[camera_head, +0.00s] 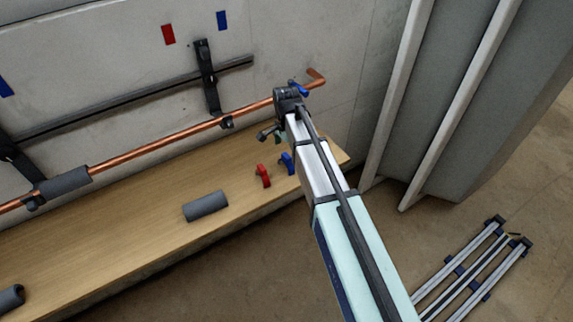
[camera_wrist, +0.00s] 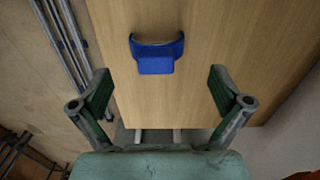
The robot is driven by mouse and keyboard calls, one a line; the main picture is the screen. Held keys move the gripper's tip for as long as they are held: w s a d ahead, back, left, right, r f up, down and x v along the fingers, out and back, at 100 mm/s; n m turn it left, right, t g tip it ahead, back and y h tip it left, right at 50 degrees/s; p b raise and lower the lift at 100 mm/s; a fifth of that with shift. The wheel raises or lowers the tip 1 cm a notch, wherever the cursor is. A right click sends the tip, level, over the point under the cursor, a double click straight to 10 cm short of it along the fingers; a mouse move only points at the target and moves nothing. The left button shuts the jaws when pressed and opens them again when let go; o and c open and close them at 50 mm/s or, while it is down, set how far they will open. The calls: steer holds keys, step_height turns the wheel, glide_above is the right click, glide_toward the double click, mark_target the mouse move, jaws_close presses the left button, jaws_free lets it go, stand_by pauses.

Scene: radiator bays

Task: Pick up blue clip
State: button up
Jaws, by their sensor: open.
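A blue clip (camera_head: 287,162) lies on the wooden shelf, just left of my arm in the head view. In the wrist view the blue clip (camera_wrist: 155,56) shows a curved, open cradle and a square block, lying on bare wood. My gripper (camera_wrist: 160,85) is open and empty, with its two green-padded fingers spread to either side. The clip sits beyond the fingertips, near the middle between them, and appears apart from both. In the head view the gripper is mostly hidden behind my arm and wrist.
A red clip (camera_head: 263,175) lies left of the blue one, with a grey foam sleeve (camera_head: 205,206) farther left. A copper pipe (camera_head: 140,154) runs along the wall above the shelf (camera_head: 120,225). Grey panels (camera_head: 440,95) stand at right; metal rails (camera_head: 465,268) lie on the floor.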

mark_target(287, 156)
steer(key=shift+s+f+p, duration=0.15)
steer(key=shift+f+p, duration=0.4)
steer(key=shift+f, duration=0.75)
steer(key=shift+s+f+p, duration=0.1)
steer(key=shift+f+p, duration=0.45)
steer(key=shift+f, duration=0.75)
steer(key=c, duration=1.2)
